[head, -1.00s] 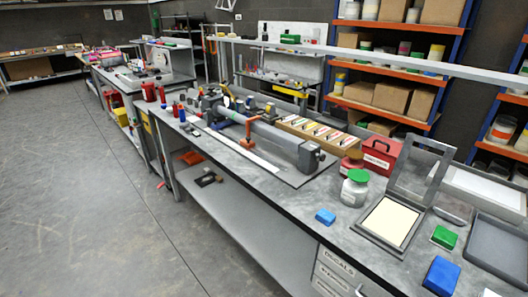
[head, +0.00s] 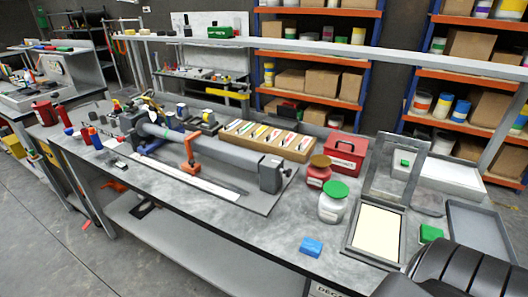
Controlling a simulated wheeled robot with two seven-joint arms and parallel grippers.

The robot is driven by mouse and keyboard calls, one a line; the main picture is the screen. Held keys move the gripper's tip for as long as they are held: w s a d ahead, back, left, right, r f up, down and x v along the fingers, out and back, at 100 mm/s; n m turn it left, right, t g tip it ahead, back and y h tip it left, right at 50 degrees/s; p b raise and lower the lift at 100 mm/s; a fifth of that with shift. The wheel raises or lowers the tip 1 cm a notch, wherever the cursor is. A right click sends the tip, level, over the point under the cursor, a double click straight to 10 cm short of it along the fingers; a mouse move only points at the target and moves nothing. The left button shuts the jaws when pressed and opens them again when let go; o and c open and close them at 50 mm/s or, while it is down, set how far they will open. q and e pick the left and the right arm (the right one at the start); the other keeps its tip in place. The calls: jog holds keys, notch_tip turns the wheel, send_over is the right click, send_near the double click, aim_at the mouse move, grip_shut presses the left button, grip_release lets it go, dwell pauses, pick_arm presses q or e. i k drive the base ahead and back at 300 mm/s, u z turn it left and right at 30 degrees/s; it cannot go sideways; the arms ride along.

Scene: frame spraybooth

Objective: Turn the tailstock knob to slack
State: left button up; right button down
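The tailstock (head: 271,177) is a dark grey block at the right end of a long bench fixture. A small dark knob shape (head: 288,172) shows at its right side; it is too small to tell how it is turned. A grey tube (head: 215,150) runs from the tailstock to the dark headstock (head: 130,122) at the left end. Neither gripper is in view. A dark ribbed part, which seems to be mine, fills the bottom right corner.
Right of the tailstock are a red-brown jar (head: 318,172), a green-lidded jar (head: 333,202), a red box (head: 345,154) and a blue block (head: 311,247). Behind the tube is a wooden tray (head: 267,141). A hinged frame (head: 376,229) lies further right. The bench front before the tailstock is clear.

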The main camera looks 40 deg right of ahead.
aim_at(288, 173)
jog(key=i, duration=0.8)
jog(key=z, duration=2.2)
